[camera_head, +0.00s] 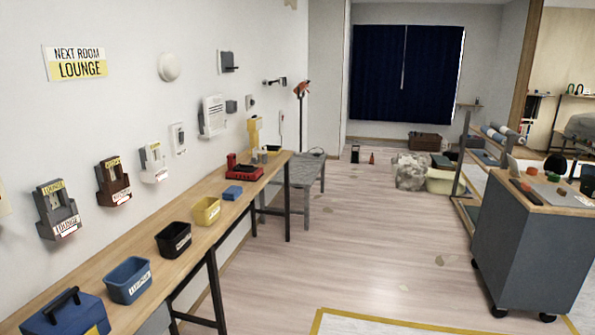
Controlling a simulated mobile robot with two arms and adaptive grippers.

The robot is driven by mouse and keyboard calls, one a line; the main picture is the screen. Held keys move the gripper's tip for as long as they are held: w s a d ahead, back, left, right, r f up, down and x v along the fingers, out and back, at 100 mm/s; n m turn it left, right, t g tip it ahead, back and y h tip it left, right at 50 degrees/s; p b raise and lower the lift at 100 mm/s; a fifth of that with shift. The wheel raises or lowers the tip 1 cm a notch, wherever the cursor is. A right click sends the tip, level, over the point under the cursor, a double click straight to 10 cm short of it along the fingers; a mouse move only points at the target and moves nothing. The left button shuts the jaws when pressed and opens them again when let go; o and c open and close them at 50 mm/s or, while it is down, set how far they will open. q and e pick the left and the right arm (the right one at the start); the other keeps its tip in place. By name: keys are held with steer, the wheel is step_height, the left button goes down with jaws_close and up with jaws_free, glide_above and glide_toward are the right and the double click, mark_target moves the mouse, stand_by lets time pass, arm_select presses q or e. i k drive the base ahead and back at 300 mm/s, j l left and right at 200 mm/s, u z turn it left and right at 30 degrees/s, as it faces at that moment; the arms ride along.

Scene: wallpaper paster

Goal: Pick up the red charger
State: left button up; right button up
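Neither of my grippers shows in the head view.
Yellow (207,211), black (174,240) and blue (128,280) bins and a blue toolbox (68,313) line the bench. A grey wheeled cabinet (530,248) stands at the right. The wooden floor (370,247) between is largely clear.

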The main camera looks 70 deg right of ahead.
mark_target(239, 172)
steer(key=z, duration=2.05)
steer(key=i+l, duration=0.15)
steer(key=i, duration=0.3)
steer(key=i+l, duration=0.15)
steer(key=i, duration=0.3)
steer(key=l+z, duration=0.05)
